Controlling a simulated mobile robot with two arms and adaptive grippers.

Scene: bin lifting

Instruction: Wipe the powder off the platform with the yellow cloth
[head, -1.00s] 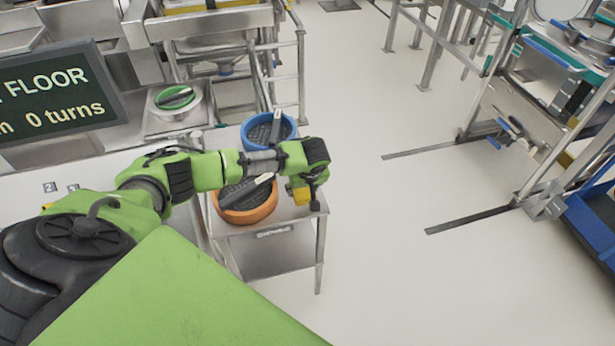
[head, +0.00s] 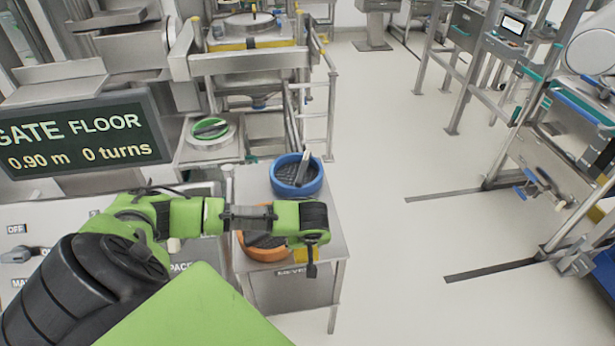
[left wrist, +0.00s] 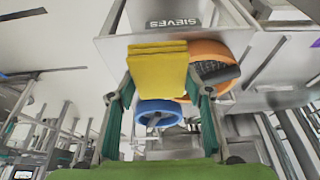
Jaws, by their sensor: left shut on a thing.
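The yellow cloth (left wrist: 157,68) is a folded square pad in the left wrist view. My left gripper (left wrist: 160,90) is shut on it, with one dark green finger at each side. My right gripper is in neither current view. I cannot make out any powder or tell which surface is the platform.
The steel sieve table (head: 327,225) holds a blue sieve (head: 297,187) and an orange sieve (head: 262,254), partly behind my arm. A sign (head: 85,140) reads "GATE FLOOR 0.90 m 0 turns". Steel frames stand behind. The floor (head: 400,270) to the right is open.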

